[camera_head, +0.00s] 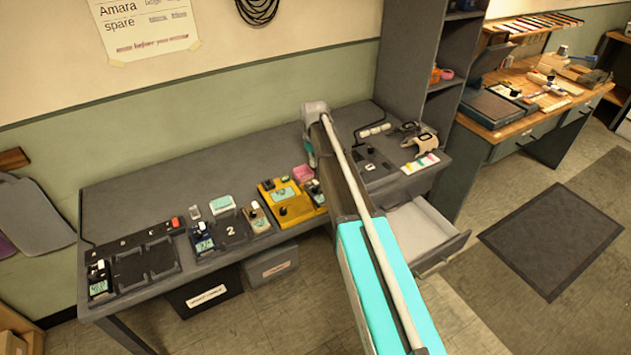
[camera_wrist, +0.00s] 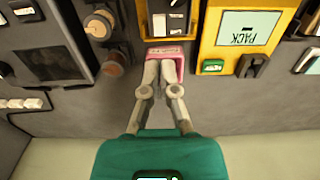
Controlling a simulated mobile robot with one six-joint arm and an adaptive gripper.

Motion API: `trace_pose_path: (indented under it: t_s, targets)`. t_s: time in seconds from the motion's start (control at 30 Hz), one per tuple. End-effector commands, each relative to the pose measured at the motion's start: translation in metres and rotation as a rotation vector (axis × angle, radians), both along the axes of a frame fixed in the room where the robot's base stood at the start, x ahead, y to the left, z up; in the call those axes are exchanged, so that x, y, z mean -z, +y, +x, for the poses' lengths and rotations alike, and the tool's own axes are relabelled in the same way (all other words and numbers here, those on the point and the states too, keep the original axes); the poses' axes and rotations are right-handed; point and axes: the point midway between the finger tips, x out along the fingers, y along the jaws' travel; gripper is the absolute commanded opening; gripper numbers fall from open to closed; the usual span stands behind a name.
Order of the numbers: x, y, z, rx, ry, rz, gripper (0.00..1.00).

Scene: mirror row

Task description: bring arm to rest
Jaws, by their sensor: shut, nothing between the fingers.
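My arm reaches from the bottom of the head view over the grey bench (camera_head: 140,200), with its wrist bent down above the bench's middle. My gripper (camera_wrist: 164,80) is shut and empty in the wrist view. Its fingertips overlap a pink block (camera_wrist: 152,50) with a pale label; I cannot tell whether they touch it. In the head view the pink block (camera_head: 303,173) lies just left of my wrist, and the fingertips are too small to make out.
A yellow device (camera_head: 268,193) with a screen reading PACK (camera_wrist: 243,28) stands beside the block. Black trays (camera_head: 145,262) fill the bench's left. An open drawer (camera_head: 425,226) juts out at right. A tall grey shelf (camera_head: 408,60) rises behind it.

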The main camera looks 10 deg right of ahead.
Motion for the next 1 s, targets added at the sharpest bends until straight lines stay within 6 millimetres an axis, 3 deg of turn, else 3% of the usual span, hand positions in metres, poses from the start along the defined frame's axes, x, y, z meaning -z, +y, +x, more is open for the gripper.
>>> trace_pose_path:
  t_s: [0.2, 0.37, 0.57, 1.0]
  targets:
    - [0.000, 0.000, -0.003, 0.002, 0.000, 0.000, 0.00]
    - [0.000, 0.000, -0.023, 0.019, 0.000, 0.000, 0.00]
    - [0.000, 0.000, -0.080, 0.074, 0.000, 0.000, 0.00]
    - [0.000, 0.000, -0.241, 0.246, 0.000, -0.001, 0.00]
